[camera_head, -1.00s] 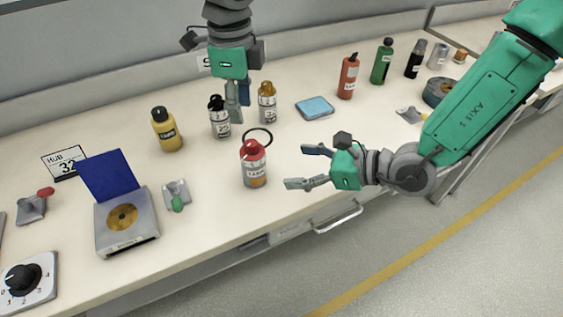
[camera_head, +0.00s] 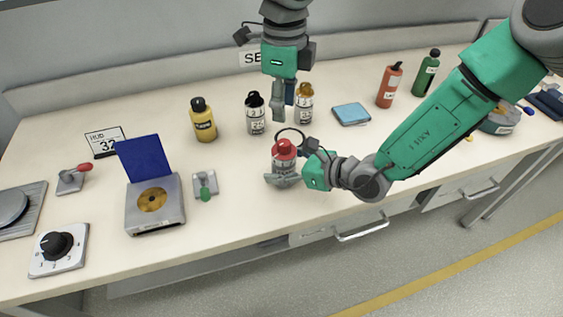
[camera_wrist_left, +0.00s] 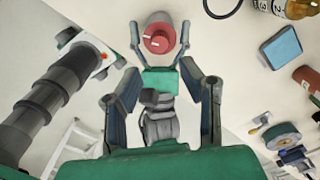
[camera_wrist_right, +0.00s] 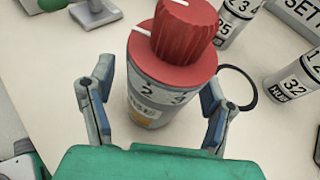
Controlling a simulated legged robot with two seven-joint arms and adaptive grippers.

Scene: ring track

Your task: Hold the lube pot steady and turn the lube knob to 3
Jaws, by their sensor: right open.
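The lube pot (camera_head: 283,163), a grey pot with a red knob (camera_head: 284,148), stands upright near the front of the bench. My right gripper (camera_head: 290,168) is open around its body; in the right wrist view the fingers stand either side of the pot (camera_wrist_right: 150,108), with gaps. There the red knob (camera_wrist_right: 184,32) has a white line on top, and a white mark sits on the collar. The numbers 2 and 4 show below; the rest of the scale is hidden. My left gripper (camera_head: 284,102) is open and empty, pointing down above and behind the pot; the left wrist view shows the knob (camera_wrist_left: 159,38) beyond its fingers.
Numbered pots (camera_head: 255,114) (camera_head: 304,103) stand behind the lube pot. A black ring (camera_wrist_right: 240,88) lies beside it. A yellow bottle (camera_head: 203,120), a green-handled switch (camera_head: 205,186) and a box with a blue lid (camera_head: 155,203) are to the left. A blue pad (camera_head: 351,114) lies right.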

